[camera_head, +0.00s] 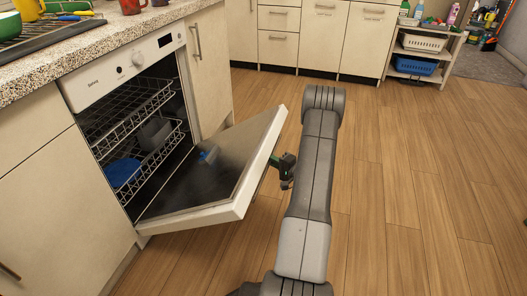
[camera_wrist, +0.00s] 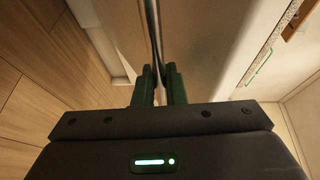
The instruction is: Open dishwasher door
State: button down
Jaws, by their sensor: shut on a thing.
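The dishwasher (camera_head: 135,70) is built in under the counter at the left, and its door (camera_head: 215,165) is hinged at the bottom and stands partly open, tilted outward. Its inside face shows a blue-and-white item near the middle. My gripper (camera_head: 280,165) is at the outer side of the door, by its upper edge. In the wrist view, the fingers of my gripper (camera_wrist: 158,85) are shut on a thin metal bar, the door handle (camera_wrist: 154,35), which runs along the door's outer panel (camera_wrist: 205,45).
Inside are wire racks (camera_head: 130,115) with a blue dish (camera_head: 122,172) and a grey container. Beige cabinets (camera_head: 345,35) line the back, and a shelf unit with baskets (camera_head: 420,65) stands back right. The wooden floor (camera_head: 410,190) is clear on the right.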

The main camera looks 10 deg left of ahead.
jog(key=d+f+m+t+y+b, duration=0.1)
jog(key=d+f+b, duration=0.1)
jog(key=f, duration=0.8)
jog(key=d+f+t+y+b, duration=0.1)
jog(key=d+f, duration=0.3)
jog(key=f, duration=0.7)
jog(key=shift+s+f+m+y+b, duration=0.25)
jog(key=shift+m+y+b, duration=0.2)
jog(key=shift+y, duration=0.25)
jog(key=c, duration=1.5)
grip_release()
jog(key=shift+a, duration=0.15)
jog(key=shift+r, duration=0.1)
jog(key=p+v, duration=0.2)
jog(key=v, duration=1.2)
jog(key=shift+f, duration=0.2)
jog(key=shift+a, duration=0.1)
